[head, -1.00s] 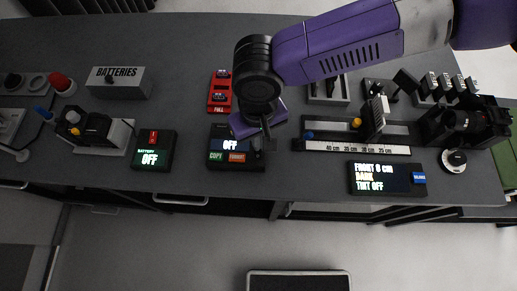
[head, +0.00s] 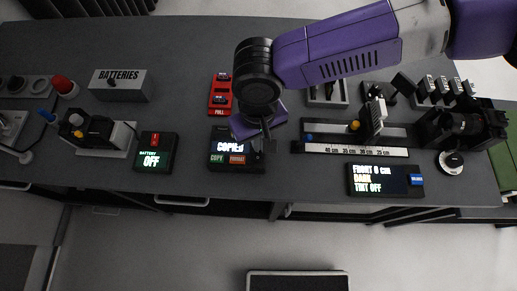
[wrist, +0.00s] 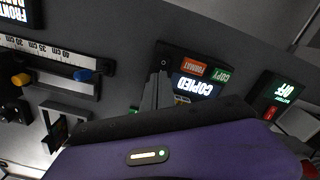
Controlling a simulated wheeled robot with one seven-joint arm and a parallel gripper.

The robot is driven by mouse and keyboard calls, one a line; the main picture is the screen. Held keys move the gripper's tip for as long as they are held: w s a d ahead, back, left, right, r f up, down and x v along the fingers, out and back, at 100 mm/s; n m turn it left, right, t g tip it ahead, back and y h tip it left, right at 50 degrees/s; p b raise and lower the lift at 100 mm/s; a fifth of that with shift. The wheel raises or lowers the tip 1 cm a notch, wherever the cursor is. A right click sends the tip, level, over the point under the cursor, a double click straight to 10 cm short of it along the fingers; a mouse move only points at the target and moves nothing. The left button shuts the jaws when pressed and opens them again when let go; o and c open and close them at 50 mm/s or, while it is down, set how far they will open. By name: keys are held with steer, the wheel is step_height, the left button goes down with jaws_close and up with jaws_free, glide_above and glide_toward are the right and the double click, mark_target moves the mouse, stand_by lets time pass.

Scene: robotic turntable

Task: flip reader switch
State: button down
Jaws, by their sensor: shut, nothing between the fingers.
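The reader (head: 217,166) is a dark box on the bench with a lit screen (head: 230,148) reading COPIED. It has a green COPY button (head: 217,159) and an orange FORMAT button (head: 237,160). It also shows upside down in the wrist view, screen included (wrist: 192,87). My gripper (head: 269,146) is shut and empty, pointing down at the reader's right end. In the wrist view its fingertips (wrist: 160,75) are beside the screen. The reader's switch is not clearly visible, and I cannot tell whether the fingers touch it.
A battery box reading OFF (head: 152,151) stands left of the reader. A red PULL holder (head: 219,97) is behind it. To the right are a rail with a ruler scale (head: 352,150) and a display box (head: 384,181). The bench front edge is close.

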step_height(320, 180, up, 5)
steer(key=p, duration=0.4)
steer(key=shift+r+p, duration=0.2)
steer(key=shift+p, duration=0.1)
stand_by(0.5)
